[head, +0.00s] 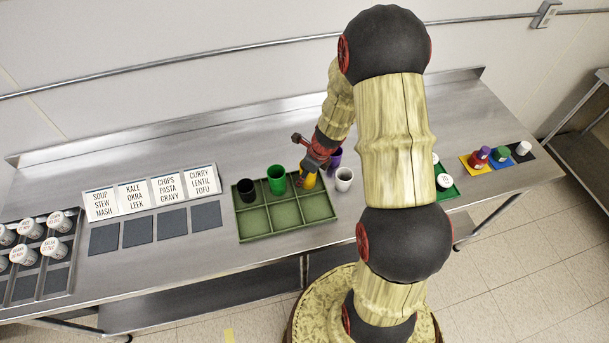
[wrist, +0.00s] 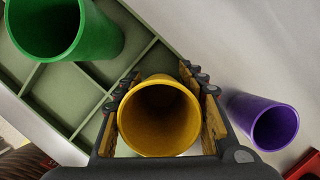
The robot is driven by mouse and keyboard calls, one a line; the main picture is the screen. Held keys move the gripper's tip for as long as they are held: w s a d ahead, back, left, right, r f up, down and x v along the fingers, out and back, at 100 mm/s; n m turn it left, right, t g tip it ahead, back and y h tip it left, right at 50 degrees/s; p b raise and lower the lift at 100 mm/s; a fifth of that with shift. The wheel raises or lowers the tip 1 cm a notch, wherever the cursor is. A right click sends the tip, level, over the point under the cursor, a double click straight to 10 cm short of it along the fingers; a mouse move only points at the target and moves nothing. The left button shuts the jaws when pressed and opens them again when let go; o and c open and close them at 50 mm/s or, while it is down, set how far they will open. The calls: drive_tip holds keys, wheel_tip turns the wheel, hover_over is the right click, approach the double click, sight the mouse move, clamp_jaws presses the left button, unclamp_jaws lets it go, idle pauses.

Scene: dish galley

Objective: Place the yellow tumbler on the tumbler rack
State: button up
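The yellow tumbler (head: 309,181) is at the back right compartment of the green tumbler rack (head: 287,234) in the head view. I cannot tell whether its base touches the rack floor. In the wrist view the yellow tumbler (wrist: 160,118) is mouth toward the camera, between both finger pads. My gripper (head: 312,165) is shut on it, with the pads close against its two sides. A black tumbler (head: 246,190) and a green tumbler (head: 276,179) stand in the back row to its left. The rack (wrist: 75,90) also shows behind the tumbler in the wrist view.
A purple tumbler (wrist: 268,122) and a white tumbler (head: 344,179) stand on the counter just right of the rack. The rack's front compartments are empty. Word cards (head: 151,192), dark mats (head: 138,232) and a jar tray (head: 40,254) lie left. Coloured mats with small items (head: 476,160) lie right.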

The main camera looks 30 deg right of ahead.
drive_tip(key=o, duration=0.4)
drive_tip(key=shift+o, duration=0.2)
drive_tip(key=p+v, duration=0.4)
drive_tip(key=v, duration=0.8)
drive_tip(key=s+a+r+n, duration=0.1)
drive_tip(key=a+r+n, duration=0.6)
drive_tip(key=r, duration=0.4)
drive_tip(key=s+a+r+n+t, duration=0.1)
drive_tip(key=s+a+r+n, duration=0.3)
drive_tip(key=s+r+n, duration=0.4)
drive_tip(key=s+a+r+n+t+h, duration=0.1)
drive_tip(key=s+a+r+n, duration=0.3)
drive_tip(key=s+r+n, duration=0.5)
drive_tip(key=n, duration=0.6)
drive_tip(key=shift+t+h, duration=0.3)
drive_tip(key=shift+a+r, duration=0.1)
drive_tip(key=shift+a, duration=0.05)
